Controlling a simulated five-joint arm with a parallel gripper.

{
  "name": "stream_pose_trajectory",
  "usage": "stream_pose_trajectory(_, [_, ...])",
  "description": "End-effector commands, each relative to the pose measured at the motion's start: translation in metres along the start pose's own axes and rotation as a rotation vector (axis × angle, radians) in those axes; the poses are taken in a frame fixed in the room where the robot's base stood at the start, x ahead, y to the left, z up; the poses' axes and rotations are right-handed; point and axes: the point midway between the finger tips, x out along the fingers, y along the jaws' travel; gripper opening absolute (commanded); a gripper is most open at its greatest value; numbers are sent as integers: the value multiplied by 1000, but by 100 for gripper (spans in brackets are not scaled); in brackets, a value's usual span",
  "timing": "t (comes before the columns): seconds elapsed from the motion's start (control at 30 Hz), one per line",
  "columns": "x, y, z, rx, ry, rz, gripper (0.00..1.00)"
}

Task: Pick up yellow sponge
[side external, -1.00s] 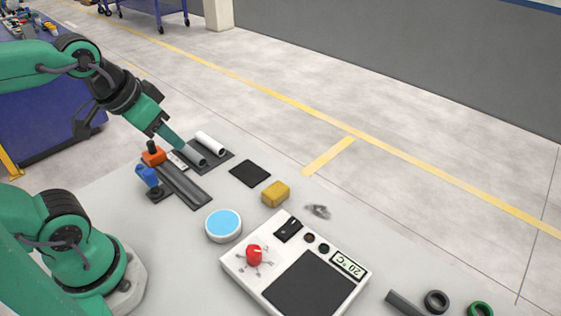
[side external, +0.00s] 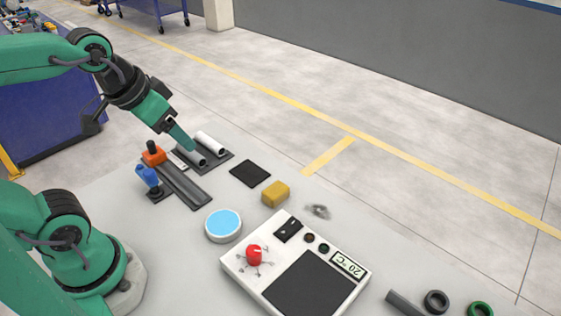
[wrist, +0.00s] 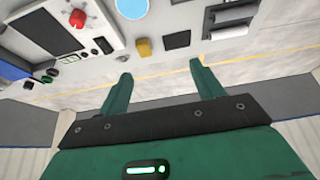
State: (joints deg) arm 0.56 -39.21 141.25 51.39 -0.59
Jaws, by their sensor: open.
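The yellow sponge (side external: 275,194) lies on the light grey table in the side view, between the black square pad and the white device. It also shows in the wrist view (wrist: 143,46), beyond the gap between my fingers. My gripper (side external: 189,145) is above the table near the pipe holder, to the left of the sponge and apart from it. In the wrist view its two green fingers (wrist: 160,75) are spread, with nothing between them.
A black pad (side external: 250,173) lies to the left of the sponge. A blue-topped round dish (side external: 223,224) and a white device with a red knob (side external: 254,254) stand in front of it. A white pipe (side external: 210,142) rests on a dark holder. Rings lie at the front right.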

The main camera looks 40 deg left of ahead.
Motion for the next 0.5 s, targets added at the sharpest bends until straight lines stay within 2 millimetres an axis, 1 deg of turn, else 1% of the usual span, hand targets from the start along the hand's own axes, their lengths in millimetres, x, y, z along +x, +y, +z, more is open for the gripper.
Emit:
stream_pose_trajectory(0.27, [22, 8, -30, 0, -82, 10, 66])
stream_pose_trajectory(0.5, [50, 18, -56, -2, -158, 15, 66])
